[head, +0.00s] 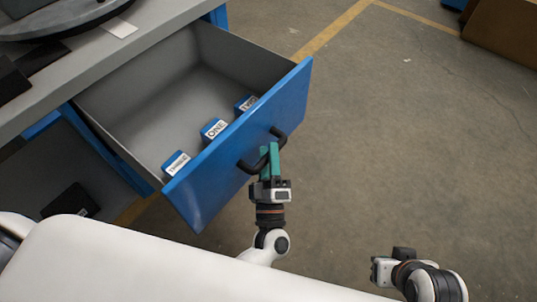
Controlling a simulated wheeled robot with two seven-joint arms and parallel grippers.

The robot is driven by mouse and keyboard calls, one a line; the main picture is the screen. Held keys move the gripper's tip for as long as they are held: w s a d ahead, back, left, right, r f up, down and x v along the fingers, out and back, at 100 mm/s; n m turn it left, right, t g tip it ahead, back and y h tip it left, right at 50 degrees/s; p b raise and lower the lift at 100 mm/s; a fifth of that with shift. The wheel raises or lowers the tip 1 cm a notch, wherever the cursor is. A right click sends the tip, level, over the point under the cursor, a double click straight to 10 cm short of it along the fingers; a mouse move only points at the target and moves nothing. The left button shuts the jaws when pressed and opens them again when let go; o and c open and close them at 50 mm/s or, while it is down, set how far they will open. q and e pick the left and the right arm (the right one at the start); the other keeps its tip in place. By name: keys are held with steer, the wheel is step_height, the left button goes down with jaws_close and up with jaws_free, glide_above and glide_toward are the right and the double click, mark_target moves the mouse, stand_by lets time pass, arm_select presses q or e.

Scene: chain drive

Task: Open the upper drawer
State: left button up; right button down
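The upper drawer (238,146) has a blue front and grey inside, and it stands pulled far out of the workbench. A black bar handle (247,167) is fixed to its front. My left gripper (269,158) has its teal fingers at the middle of this handle, close together, and looks shut on it. Three blue blocks with white labels lie in the drawer along its front: one reads THREE (176,162), one ONE (214,130), and the label of the third (246,103) is partly hidden. My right gripper (382,270) is off to the lower right, away from the drawer; its fingers are not clear.
The grey workbench top (150,22) carries a dark round object (60,18) at the upper left. Below the drawer is an open space with a dark item (70,202) in it. A brown box (505,32) stands at the far right. The concrete floor right of the drawer is clear.

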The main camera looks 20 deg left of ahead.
arm_select(q)
steer(key=v, duration=1.2)
stand_by(0.3)
